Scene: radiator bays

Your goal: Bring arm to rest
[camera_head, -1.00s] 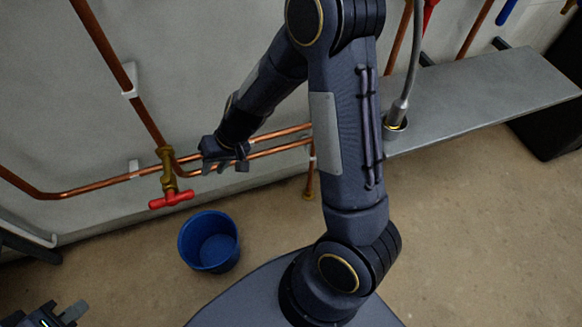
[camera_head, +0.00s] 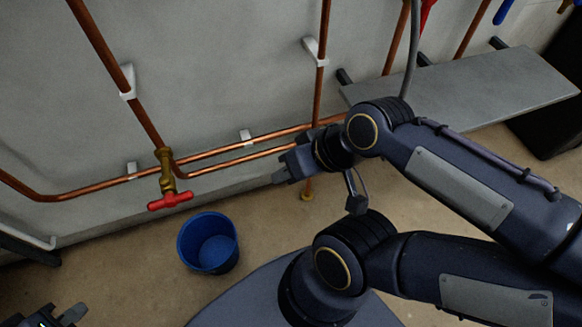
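My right arm comes in from the right, folded at the elbow. Its gripper (camera_head: 291,182) points down and left in front of the copper pipes, with its fingers apart and nothing seen between them. It is clear of the red-handled brass valve (camera_head: 168,186), which is to its left on the pipework. My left gripper (camera_head: 60,316) shows only in part at the bottom left corner, cut off by the picture edge. Whether its fingers are apart does not show clearly.
A blue bucket (camera_head: 208,243) stands on the floor below and right of the valve. Copper pipes (camera_head: 93,187) run along the grey wall. A grey shelf (camera_head: 480,85) juts out at the upper right. Open floor lies left of the bucket.

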